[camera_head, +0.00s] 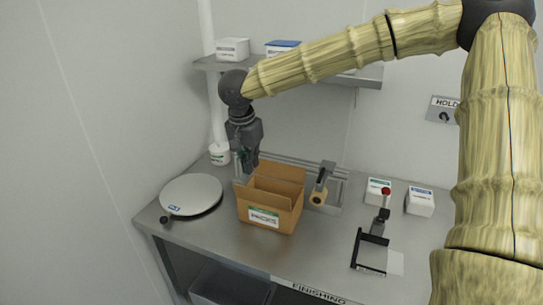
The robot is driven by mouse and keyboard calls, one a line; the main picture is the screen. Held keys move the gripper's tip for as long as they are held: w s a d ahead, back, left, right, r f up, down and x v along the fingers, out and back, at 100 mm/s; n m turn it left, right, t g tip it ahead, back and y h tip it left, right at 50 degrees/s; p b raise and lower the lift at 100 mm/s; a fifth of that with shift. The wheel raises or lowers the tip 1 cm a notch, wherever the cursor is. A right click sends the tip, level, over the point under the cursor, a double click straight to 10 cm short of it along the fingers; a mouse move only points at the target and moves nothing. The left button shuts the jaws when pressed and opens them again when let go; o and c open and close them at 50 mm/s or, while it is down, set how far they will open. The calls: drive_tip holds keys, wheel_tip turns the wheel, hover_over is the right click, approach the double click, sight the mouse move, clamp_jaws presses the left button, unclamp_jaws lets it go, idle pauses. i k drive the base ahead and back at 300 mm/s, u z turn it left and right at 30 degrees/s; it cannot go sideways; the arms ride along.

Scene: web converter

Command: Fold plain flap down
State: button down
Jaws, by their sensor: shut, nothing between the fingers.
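An open brown cardboard box (268,203) stands upright on the steel table, with a white label with a green strip on its front. One flap stands up along its back edge (279,171); which flap is the plain one I cannot tell. My gripper (246,170) points down at the box's back left, its fingers shut and empty. The fingertips are close to the box's left rim; whether they touch it I cannot tell. The arm comes in from the right, above the box.
A round white plate-like device (190,194) lies left of the box. A tape dispenser (320,186) stands to its right. A black clamp frame with a red knob (372,240) and small white boxes (420,201) are further right. A shelf (369,77) hangs behind.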

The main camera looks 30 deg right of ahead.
sight(283, 172)
drive_tip(key=u, duration=1.8)
drive_tip(key=k, duration=1.15)
drive_tip(key=z, duration=1.6)
drive_tip(key=i, duration=1)
drive_tip(key=u, duration=0.05)
